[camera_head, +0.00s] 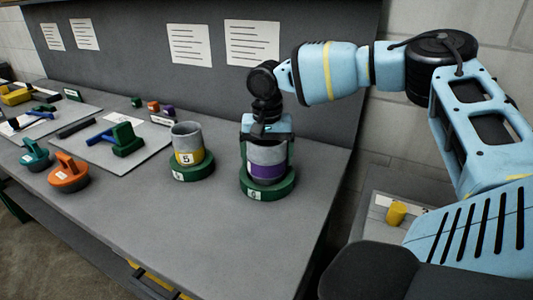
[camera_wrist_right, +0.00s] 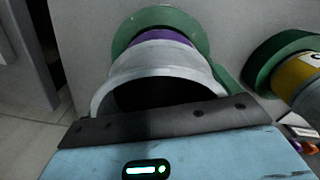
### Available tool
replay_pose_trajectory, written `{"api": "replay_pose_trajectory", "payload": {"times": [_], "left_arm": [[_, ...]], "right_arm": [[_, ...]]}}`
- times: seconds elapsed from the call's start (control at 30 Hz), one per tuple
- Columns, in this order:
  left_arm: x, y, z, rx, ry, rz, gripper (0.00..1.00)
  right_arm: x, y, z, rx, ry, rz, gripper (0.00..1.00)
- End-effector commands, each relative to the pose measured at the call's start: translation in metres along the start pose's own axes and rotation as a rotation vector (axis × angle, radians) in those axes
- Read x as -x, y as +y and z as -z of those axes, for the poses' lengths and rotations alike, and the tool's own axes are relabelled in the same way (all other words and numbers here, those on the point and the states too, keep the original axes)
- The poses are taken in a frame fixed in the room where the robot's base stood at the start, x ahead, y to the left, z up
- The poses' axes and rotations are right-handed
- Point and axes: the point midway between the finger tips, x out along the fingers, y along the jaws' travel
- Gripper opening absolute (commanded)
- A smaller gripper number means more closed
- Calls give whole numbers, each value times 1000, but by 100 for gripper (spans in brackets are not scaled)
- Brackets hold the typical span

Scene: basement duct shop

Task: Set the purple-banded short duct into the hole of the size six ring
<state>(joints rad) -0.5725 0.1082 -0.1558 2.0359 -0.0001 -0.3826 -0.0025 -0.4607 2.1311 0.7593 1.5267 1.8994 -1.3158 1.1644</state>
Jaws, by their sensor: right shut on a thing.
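The purple-banded short duct (camera_head: 267,171) is a grey open cylinder, standing upright over the right-hand green ring (camera_head: 270,189). Its lower end is within the ring's outline; I cannot tell whether it is fully down in the hole. The ring's small white label is too small to read surely. My right gripper (camera_head: 267,150) comes from above and is shut on the duct, fingers on either side. In the right wrist view the duct's open rim (camera_wrist_right: 155,85) faces the camera, with the purple band (camera_wrist_right: 165,37) and green ring (camera_wrist_right: 160,14) beyond. My left gripper is not in view.
A yellow-banded duct (camera_head: 187,146) marked 5 stands in another green ring (camera_head: 192,169) to the left. Orange (camera_head: 69,175) and teal (camera_head: 35,155) handled pieces and boards with tools lie further left. The front of the bench (camera_head: 190,230) is clear; its right edge is near.

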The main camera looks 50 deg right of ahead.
Motion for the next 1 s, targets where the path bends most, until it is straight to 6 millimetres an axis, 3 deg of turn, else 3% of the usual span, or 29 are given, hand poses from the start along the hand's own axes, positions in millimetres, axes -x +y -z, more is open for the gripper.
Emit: {"api": "replay_pose_trajectory", "payload": {"times": [0.67,0.7,0.77,1.0], "left_arm": [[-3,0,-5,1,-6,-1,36],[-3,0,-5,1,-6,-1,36],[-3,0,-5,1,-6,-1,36],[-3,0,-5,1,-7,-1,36]], "right_arm": [[-10,0,0,0,1,1,59],[-10,0,0,0,1,1,93],[-10,0,0,0,1,1,100],[-11,0,0,0,0,0,100]]}}
